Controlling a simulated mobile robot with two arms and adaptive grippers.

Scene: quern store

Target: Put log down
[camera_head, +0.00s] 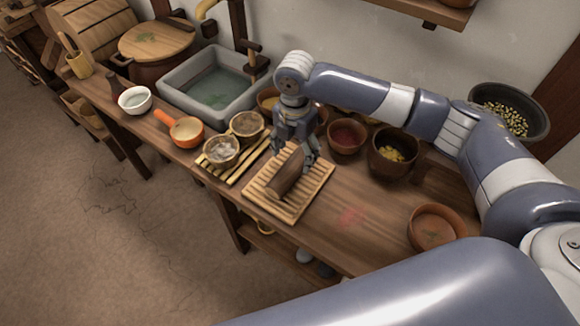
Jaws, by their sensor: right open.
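A brown log (286,175) lies on a slatted wooden rack (262,203) at the middle of the wooden table (345,240). My right gripper (293,158) is over the log, pointing down, with its fingers apart. Its fingers are around or just beside the log's upper end; whether they touch it cannot be told. My left gripper is not in view.
A second slatted rack beside it holds two cups (221,150). A bowl of red stuff (346,136) and a pot of yellow bits (391,152) stand close on the right. A stone basin (214,84) is behind. The table's front right is mostly clear, with a clay bowl (437,227).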

